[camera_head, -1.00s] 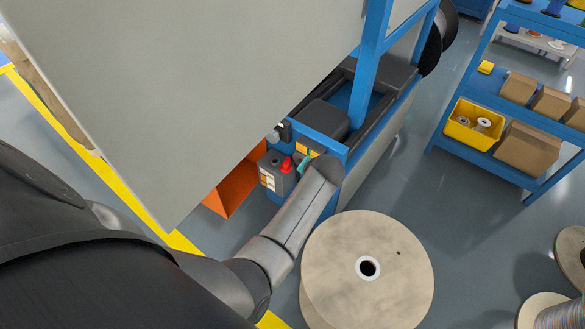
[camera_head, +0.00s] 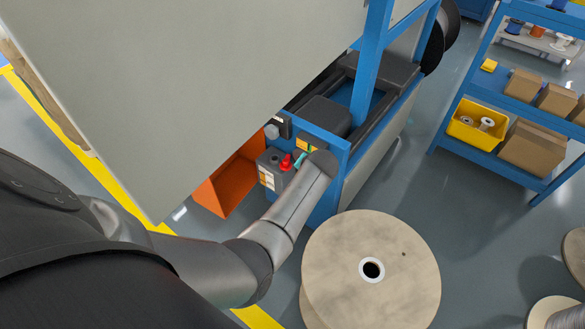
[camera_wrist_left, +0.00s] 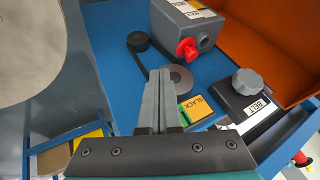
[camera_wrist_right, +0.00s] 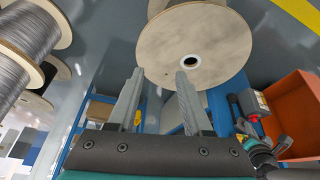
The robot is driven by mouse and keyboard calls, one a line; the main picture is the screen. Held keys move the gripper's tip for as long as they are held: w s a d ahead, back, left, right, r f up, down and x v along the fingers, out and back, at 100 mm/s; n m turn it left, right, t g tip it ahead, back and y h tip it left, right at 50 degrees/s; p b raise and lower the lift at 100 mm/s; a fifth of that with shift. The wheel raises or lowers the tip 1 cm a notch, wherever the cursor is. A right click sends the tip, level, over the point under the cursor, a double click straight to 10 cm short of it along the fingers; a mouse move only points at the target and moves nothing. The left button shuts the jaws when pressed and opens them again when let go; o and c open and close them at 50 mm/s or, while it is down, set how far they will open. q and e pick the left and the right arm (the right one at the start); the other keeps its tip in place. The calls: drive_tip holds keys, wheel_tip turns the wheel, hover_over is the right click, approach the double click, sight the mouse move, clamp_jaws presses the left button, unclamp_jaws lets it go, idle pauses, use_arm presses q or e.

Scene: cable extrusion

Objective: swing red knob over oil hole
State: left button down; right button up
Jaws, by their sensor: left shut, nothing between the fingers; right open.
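The red knob (camera_head: 286,162) sits on a dark grey box (camera_head: 266,158) at the blue machine's corner. In the left wrist view, the red knob (camera_wrist_left: 186,49) sticks out from the grey box (camera_wrist_left: 185,18), beyond my left fingertips. My left gripper (camera_wrist_left: 160,74) is shut and empty, over a dark roller beside the yellow-green SLACK label, apart from the knob. In the head view its fingers are mostly hidden by my arm. My right gripper (camera_wrist_right: 160,72) is open and empty, facing a wooden spool. I cannot make out the oil hole for certain.
A BELT-labelled box with a grey knob (camera_wrist_left: 247,81) stands right of the roller. An orange bin (camera_head: 228,182) is beside the machine. A large wooden spool (camera_head: 340,250) stands close to my left arm. A big grey panel (camera_head: 190,80) covers the upper left.

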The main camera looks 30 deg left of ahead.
sight(291, 166)
use_arm(q)
drive_tip(key=shift+w+a+f+b, duration=0.35)
drive_tip(key=shift+a+f+b, duration=0.15)
drive_tip(key=shift+a+b, duration=0.35)
drive_tip(key=shift+w+a+f+b, duration=0.4)
drive_tip(key=shift+a+f+b, duration=0.2)
drive_tip(key=shift+a, duration=0.4)
drive_tip(key=shift+w+a+f+b, duration=0.35)
drive_tip(key=shift+a+f+b, duration=0.1)
drive_tip(key=shift+a+b, duration=0.4)
use_arm(e)
drive_tip(key=w+a+r+t+y, duration=0.1)
drive_tip(key=w+a+t+y, duration=0.2)
drive_tip(key=w+a+t, duration=0.2)
drive_tip(key=shift+w+a+r+n+t+y, duration=0.35)
drive_tip(key=shift+a+t, duration=0.65)
drive_tip(key=shift+a, duration=0.5)
drive_tip(key=shift+s, duration=0.1)
drive_tip(key=shift+s, duration=0.1)
